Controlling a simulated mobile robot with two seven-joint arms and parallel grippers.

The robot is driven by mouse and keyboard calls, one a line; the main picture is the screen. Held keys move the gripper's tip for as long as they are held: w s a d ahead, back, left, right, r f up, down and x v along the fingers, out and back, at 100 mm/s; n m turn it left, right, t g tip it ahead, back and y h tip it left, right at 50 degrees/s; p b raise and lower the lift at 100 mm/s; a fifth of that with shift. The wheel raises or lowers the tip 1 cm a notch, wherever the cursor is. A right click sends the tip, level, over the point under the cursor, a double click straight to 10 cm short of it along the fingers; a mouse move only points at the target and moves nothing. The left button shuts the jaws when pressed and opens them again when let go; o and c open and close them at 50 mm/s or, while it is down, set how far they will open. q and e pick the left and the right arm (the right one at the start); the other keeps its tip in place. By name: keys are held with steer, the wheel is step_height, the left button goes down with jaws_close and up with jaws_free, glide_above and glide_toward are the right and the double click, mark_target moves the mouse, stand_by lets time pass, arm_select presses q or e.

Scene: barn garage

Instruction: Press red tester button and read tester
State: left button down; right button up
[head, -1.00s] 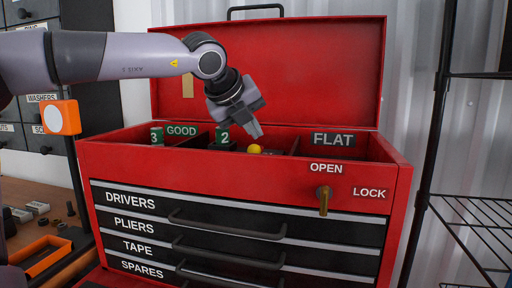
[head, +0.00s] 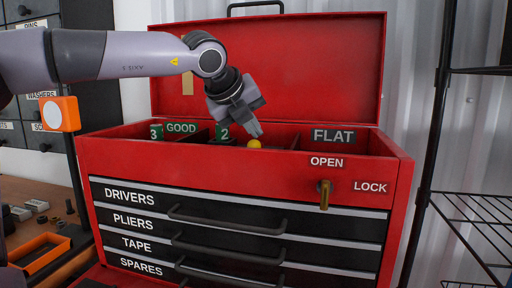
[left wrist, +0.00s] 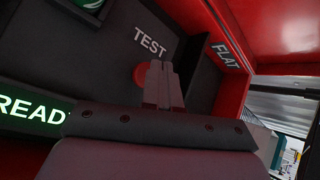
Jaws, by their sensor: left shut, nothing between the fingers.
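The tester shows in the left wrist view as a dark panel with a white TEST label (left wrist: 150,41) and a lit green READY display (left wrist: 30,110). Its red button (left wrist: 139,75) sits below the label, partly hidden by my fingers. My left gripper (head: 258,133) reaches down into the open top of the red toolbox (head: 240,185). In the left wrist view its shut, empty fingertips (left wrist: 159,66) are right beside the button's image; I cannot tell whether they touch it. My right gripper is not in view.
A yellow dome (head: 254,144) shows just below my left fingertips. Green tags 3 (head: 156,132) and 2 (head: 222,132), a GOOD sign (head: 181,128) and a FLAT sign (head: 334,136) stand along the tray. A black wire rack (head: 470,210) is at the right.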

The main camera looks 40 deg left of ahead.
arm_select(q)
steer(key=shift+f+b, duration=0.95)
stand_by(1.1)
steer(key=shift+r, duration=0.1)
steer(key=shift+r+p, duration=0.85)
steer(key=shift+r, duration=0.35)
steer(key=shift+r, duration=0.15)
step_height(320, 180, up, 5)
steer(key=p, duration=0.3)
steer(key=shift+p, duration=0.3)
stand_by(0.4)
